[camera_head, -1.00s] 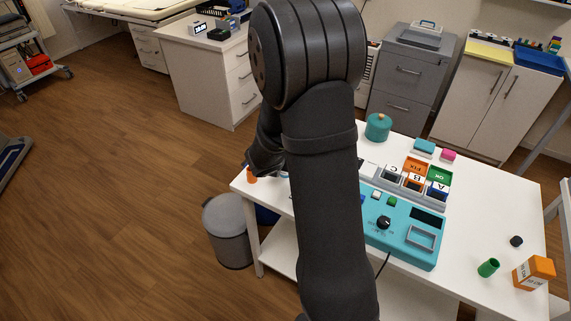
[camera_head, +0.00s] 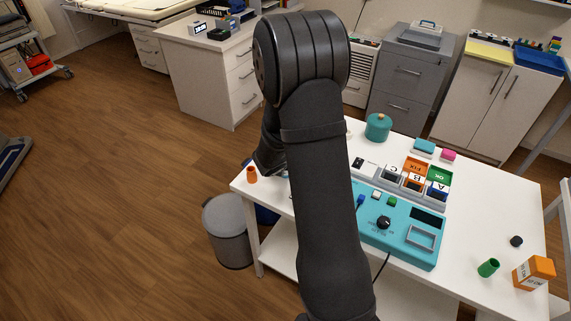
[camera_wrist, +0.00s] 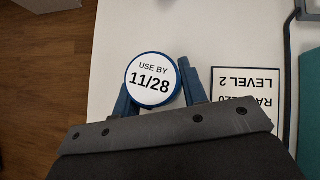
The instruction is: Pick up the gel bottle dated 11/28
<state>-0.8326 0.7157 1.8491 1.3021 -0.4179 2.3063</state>
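The gel bottle dated 11/28 (camera_wrist: 153,81) shows from above in the wrist view, with a round white "USE BY 11/28" top and a blue rim. The two blue fingers of my gripper (camera_wrist: 159,92) stand on either side of it, very close to its rim. I cannot tell whether they press on it.
A printed card (camera_wrist: 246,92) lies right of the bottle. A grey bin (camera_head: 228,230) stands on the floor.

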